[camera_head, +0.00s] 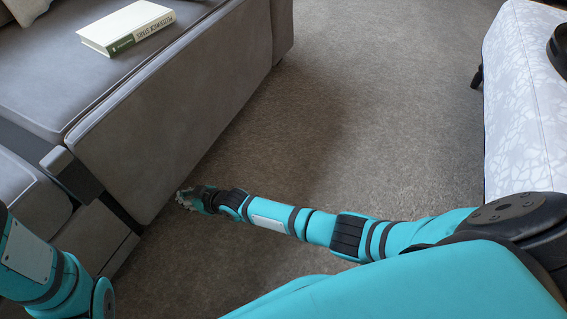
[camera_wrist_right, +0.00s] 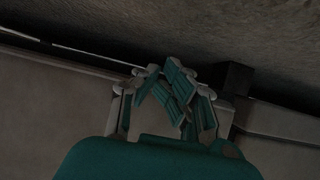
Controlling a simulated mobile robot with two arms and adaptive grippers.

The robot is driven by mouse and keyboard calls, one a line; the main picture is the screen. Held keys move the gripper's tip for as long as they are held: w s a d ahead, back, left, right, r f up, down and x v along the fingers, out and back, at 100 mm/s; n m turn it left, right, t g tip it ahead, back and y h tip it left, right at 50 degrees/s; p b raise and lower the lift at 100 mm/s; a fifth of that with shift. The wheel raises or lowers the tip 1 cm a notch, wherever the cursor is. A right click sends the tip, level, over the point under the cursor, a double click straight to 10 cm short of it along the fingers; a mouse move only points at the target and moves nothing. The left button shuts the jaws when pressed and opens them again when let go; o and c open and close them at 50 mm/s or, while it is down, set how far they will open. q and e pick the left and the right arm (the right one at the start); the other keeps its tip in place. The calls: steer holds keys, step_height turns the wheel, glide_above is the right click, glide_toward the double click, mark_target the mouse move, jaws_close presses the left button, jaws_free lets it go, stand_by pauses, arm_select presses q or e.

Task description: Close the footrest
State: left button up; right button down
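The footrest (camera_head: 185,115) is the long grey padded panel along the front of the grey sofa, in the head view. It slopes down and outward from the seat edge, and a dark gap shows at its near end. My right gripper (camera_head: 188,200) is low by the panel's lower edge, near its close corner; whether it touches cannot be told. In the wrist view my right gripper (camera_wrist_right: 163,72) has its teal fingers leaning together at the tips, with nothing seen between them. My left arm shows at the lower left, but its gripper is out of view.
A white book (camera_head: 125,27) lies on the sofa seat (camera_head: 60,70). A pale control block (camera_head: 57,160) is on the sofa's near side. A white patterned piece of furniture (camera_head: 525,100) stands at the right. Grey carpet (camera_head: 385,100) is clear between them.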

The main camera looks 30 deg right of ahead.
steer(key=shift+w+r, duration=0.25)
steer(key=shift+s+d, duration=0.1)
steer(key=v, duration=1.2)
steer(key=shift+s+f, duration=0.15)
steer(key=shift+f, duration=0.1)
steer(key=shift+r, duration=0.1)
